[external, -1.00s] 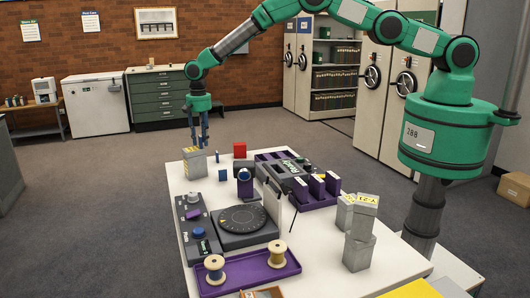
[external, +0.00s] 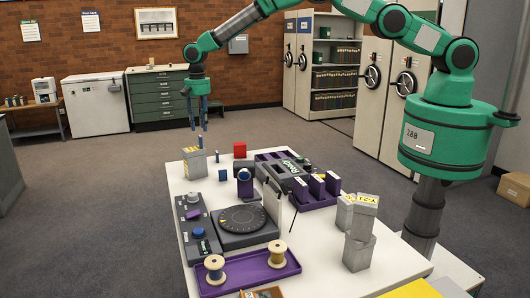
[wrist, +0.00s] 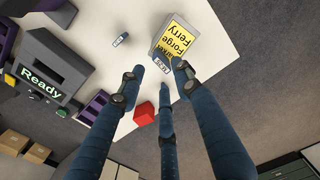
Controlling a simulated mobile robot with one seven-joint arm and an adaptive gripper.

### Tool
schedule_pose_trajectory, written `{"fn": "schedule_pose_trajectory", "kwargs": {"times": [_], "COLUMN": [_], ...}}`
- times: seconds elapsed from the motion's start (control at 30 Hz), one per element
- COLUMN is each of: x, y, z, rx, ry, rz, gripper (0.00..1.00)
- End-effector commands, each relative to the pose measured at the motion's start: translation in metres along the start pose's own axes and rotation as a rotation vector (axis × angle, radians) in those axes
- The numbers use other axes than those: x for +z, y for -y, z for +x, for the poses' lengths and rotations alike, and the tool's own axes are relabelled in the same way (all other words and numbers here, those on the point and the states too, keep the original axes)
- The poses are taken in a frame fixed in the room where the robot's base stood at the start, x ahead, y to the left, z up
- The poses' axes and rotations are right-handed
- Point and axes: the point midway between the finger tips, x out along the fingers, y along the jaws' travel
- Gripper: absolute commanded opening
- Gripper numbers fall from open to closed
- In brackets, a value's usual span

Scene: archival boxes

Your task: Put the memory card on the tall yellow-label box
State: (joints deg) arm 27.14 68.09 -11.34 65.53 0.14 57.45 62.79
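A grey box with a yellow label (external: 194,165) stands at the far left corner of the table; its label also shows in the wrist view (wrist: 181,37). A slim blue piece, apparently a memory card (external: 200,142), stands upright on its top. Another small blue card (external: 217,156) and a further blue one (external: 222,175) stand on the table to its right; white-labelled cards show in the wrist view (wrist: 162,69) (wrist: 120,40). My gripper (external: 197,122) hangs above the box, apart from the upright piece. Its fingers (wrist: 165,85) are spread and hold nothing visible. One finger partly covers the box edge.
A red block (external: 239,150) stands behind the cards. A device reading Ready (external: 293,167) and a purple rack (external: 318,192) are to the right. Stacked grey boxes (external: 358,252) stand at the table's right edge. A dial unit (external: 241,218) fills the middle.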

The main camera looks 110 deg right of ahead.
Motion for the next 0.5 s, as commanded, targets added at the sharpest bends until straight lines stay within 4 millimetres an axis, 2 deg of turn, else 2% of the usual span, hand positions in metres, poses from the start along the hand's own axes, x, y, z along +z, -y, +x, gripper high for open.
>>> {"fn": "schedule_pose_trajectory", "kwargs": {"times": [0.2,0.5], "x": [0.000,0.000], "y": [0.000,0.000], "z": [-0.034,-0.057], "rx": [-0.001,0.001], "ry": [-0.001,0.001], "rz": [0.000,0.000], "gripper": [0.34,0.34]}}
